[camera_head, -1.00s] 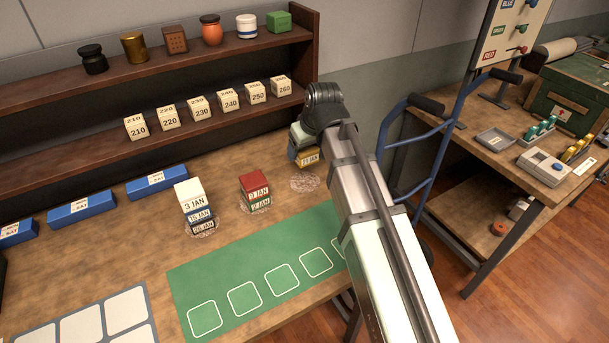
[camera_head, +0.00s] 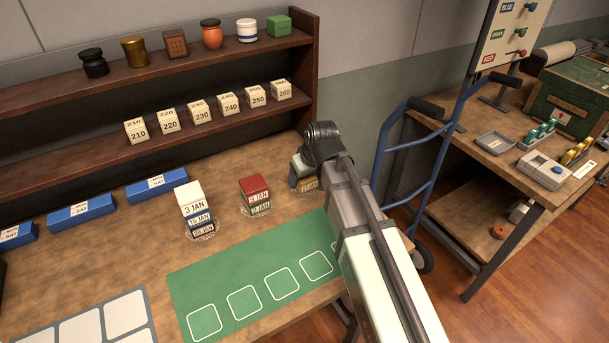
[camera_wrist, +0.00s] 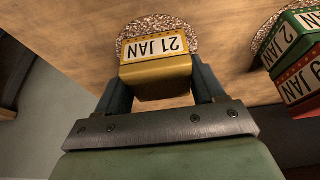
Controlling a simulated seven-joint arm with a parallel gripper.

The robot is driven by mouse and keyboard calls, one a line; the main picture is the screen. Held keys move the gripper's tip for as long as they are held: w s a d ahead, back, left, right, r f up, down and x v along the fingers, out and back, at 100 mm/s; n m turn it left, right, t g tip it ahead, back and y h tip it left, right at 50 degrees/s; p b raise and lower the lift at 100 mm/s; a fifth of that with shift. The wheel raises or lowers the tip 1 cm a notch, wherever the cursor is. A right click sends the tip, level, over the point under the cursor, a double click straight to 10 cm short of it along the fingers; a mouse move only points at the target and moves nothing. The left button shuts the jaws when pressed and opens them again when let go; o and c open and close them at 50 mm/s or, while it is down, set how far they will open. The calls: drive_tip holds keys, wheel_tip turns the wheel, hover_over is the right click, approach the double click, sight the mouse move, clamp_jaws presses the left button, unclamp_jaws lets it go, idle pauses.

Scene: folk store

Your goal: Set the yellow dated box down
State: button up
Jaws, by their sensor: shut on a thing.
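The yellow dated box (camera_wrist: 157,73), labelled 21 JAN, is between my gripper's (camera_wrist: 160,62) two dark fingers in the wrist view. My gripper (camera_head: 310,172) is shut on it. In the head view a small part of the yellow box (camera_head: 309,184) shows beneath my gripper, low over the table. A round speckled mat (camera_wrist: 158,24) shows right behind the box in the wrist view. The box is over or on this mat; I cannot tell whether it touches. My gripper and arm hide most of the box in the head view.
A red box (camera_head: 254,187) on a green dated box (camera_head: 260,208) stands left of my gripper. Further left is a stack with a white 3 JAN box (camera_head: 190,198) on top. A green mat (camera_head: 215,274) with outlined squares lies in front. A shelf (camera_head: 60,160) stands behind.

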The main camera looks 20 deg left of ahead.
drive_tip(key=o, duration=1.1)
drive_tip(key=shift+f, duration=0.1)
drive_tip(key=v, duration=1.2)
